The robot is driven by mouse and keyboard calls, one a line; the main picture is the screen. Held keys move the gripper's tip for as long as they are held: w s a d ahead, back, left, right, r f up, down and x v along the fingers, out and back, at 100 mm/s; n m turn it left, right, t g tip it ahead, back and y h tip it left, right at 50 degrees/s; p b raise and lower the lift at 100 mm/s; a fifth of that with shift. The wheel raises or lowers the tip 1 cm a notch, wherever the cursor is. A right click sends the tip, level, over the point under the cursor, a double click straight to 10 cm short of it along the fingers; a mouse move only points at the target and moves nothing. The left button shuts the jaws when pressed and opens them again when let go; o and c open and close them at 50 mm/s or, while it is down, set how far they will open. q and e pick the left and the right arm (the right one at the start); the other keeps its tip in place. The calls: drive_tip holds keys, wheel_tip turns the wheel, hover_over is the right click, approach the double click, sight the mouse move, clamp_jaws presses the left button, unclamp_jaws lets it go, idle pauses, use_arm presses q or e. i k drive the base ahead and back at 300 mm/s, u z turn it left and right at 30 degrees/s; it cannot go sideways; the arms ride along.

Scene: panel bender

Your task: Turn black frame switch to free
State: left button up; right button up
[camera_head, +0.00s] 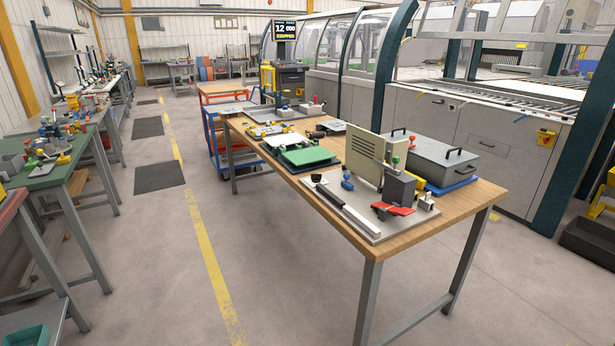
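Neither of my grippers shows in the head view. I cannot make out for certain which part is the black frame switch. The wooden workbench (412,242) stands right of centre with several fixtures on it. On its near grey plate (385,228) are a long bar with a black end (352,213), a small black knob (316,177), a blue knob (347,182), a dark grey block (399,186) and a red part (393,209). A beige slotted panel (364,155) stands upright behind them. A switch position cannot be read from here.
A grey lidded box (440,160) with black handles sits at the bench's right. A green block (306,157) lies mid-bench. A large machine (470,120) fills the right side. More benches (70,172) line the left. The floor (150,240) between has open room.

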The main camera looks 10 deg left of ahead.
sight(316, 178)
drive_tip(key=u, duration=1.4)
drive_tip(key=i, duration=3.45)
drive_tip(key=z, duration=4.5)
